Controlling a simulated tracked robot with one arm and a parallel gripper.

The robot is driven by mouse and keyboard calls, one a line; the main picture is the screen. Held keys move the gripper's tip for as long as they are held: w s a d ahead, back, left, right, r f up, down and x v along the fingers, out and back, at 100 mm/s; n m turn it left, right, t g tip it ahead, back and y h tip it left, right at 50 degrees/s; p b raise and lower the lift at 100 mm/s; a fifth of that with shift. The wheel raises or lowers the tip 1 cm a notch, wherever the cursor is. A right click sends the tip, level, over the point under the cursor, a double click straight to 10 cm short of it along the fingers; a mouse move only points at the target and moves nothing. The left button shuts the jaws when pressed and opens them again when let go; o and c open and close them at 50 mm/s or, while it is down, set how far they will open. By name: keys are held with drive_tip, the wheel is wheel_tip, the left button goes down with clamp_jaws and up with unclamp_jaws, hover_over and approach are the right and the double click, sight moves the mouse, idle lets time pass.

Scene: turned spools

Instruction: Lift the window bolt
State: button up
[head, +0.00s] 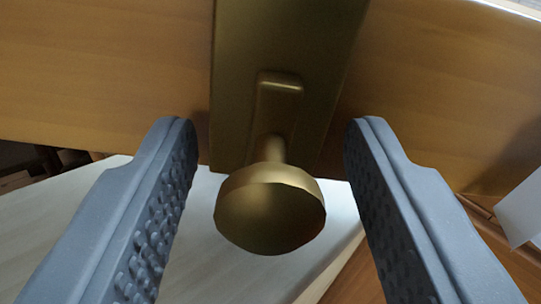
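The window bolt is brass, with a round knob (270,208) on a short stem below a long backplate (287,40). The plate is fixed to a wooden board, and a raised catch (277,98) shows on it above the knob. My gripper (271,128) is open, with one grey ridged finger on each side of the bolt. The knob appears between the fingers, with a visible gap on both sides. Neither finger appears to touch it.
The wooden board (100,75) spans the upper part of the view behind the fingertips. A pale flat surface (110,215) lies below and behind the knob. A white piece (521,210) shows at the right edge, and a dark area at the far left.

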clamp_jaws()
drive_tip(key=shift+r, duration=1.4)
drive_tip(key=shift+o, duration=0.4)
unclamp_jaws()
drive_tip(key=shift+s+f, duration=0.1)
drive_tip(key=shift+s, duration=0.2)
drive_tip(key=s+d, duration=0.2)
drive_tip(key=s, duration=1.1)
drive_tip(key=shift+d, duration=0.15)
drive_tip(key=shift+w, duration=0.1)
